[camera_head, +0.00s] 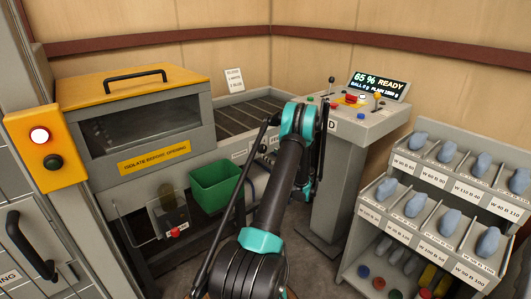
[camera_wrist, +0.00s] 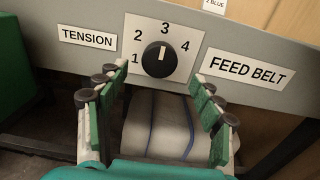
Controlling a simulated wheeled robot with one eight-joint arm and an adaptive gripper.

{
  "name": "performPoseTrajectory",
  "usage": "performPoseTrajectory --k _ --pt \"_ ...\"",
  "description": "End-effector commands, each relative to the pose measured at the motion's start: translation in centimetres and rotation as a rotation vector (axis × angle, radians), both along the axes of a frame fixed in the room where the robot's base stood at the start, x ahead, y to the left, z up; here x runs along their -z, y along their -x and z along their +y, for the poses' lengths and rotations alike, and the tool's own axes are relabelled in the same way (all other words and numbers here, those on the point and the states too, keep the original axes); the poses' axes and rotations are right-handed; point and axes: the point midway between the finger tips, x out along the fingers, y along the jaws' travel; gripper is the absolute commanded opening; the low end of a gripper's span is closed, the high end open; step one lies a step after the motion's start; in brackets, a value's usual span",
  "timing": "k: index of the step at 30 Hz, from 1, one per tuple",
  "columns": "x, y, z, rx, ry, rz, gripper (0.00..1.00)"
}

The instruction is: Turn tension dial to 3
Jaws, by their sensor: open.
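The black tension dial (camera_wrist: 158,59) sits on a pale plate (camera_wrist: 186,66) numbered 1 to 4 in the wrist view. Its small white mark is near the top, pointing about toward the 3. A TENSION label (camera_wrist: 88,38) is left of the plate and a FEED BELT label (camera_wrist: 247,70) is right of it. My gripper (camera_wrist: 161,78) is open, its green-padded fingers spread to either side below the dial. Nothing is held between them, and they look apart from the dial. In the head view my arm hides most of the gripper.
A green bin (camera_head: 214,187) hangs left of my arm, below the yellow-lidded machine (camera_head: 137,118). The console (camera_head: 350,140) with a READY screen (camera_head: 379,85) stands behind on the right. A rack (camera_head: 440,215) of blue-grey pieces fills the right. A white roll (camera_wrist: 160,130) lies below the dial.

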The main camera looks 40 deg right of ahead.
Motion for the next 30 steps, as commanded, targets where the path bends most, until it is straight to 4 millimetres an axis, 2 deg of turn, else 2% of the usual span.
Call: performPoseTrajectory --k 3,10,30 --pt "0.0 2.3 -0.3 0.002 0.000 0.000 0.67" --pt "0.0 4.8 -0.4 0.000 0.000 0.000 0.67" --pt "0.0 5.1 -0.4 -0.001 0.000 0.000 0.67"
